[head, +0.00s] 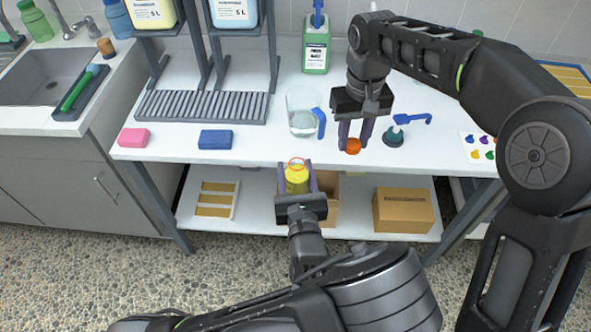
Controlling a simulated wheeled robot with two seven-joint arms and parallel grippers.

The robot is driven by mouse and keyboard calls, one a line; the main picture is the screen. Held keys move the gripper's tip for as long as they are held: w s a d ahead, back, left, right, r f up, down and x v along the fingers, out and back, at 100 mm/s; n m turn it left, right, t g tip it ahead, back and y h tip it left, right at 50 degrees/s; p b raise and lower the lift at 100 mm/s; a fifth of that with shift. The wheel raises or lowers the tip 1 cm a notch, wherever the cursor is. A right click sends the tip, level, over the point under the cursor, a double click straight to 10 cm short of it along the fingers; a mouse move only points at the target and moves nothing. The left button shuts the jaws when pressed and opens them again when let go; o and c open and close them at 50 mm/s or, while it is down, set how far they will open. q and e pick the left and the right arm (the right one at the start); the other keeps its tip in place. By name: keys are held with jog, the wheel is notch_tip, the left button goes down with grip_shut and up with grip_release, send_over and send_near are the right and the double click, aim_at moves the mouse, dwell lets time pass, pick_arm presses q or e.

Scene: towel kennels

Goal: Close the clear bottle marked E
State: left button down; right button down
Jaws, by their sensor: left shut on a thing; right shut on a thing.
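A small clear bottle with yellow contents (297,181) is in my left gripper (297,171), just in front of the table's front edge. An orange ring shows at its open-looking mouth. No letter can be read on it. My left gripper is shut on the bottle's sides. My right gripper (353,144) points down above the front of the table and is shut on an orange cap (353,147). The cap is apart from the bottle, to the right of it and further back.
The white table (258,150) holds a clear jug with a blue handle (301,118), a blue sponge (216,138), a pink sponge (134,137), a teal item (393,137) and a green bottle (316,52). A cardboard box (404,211) stands on the lower shelf. The front right tabletop is fairly clear.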

aim_at(297, 158)
jog(key=s+a+r+n, duration=0.1)
jog(key=a+r, duration=0.1)
jog(key=a, duration=0.2)
jog(key=s+a+r+n, duration=0.1)
jog(key=s+a+r, duration=0.1)
jog(key=a, duration=0.1)
jog(key=s+a+r+n, duration=0.1)
jog(key=a+r, duration=0.2)
jog(key=a, duration=0.1)
jog(key=shift+s+a, duration=0.35)
jog(key=shift+f, duration=0.2)
jog(key=shift+f, duration=1.85)
jog(key=shift+f, duration=0.9)
jog(key=shift+f, duration=0.55)
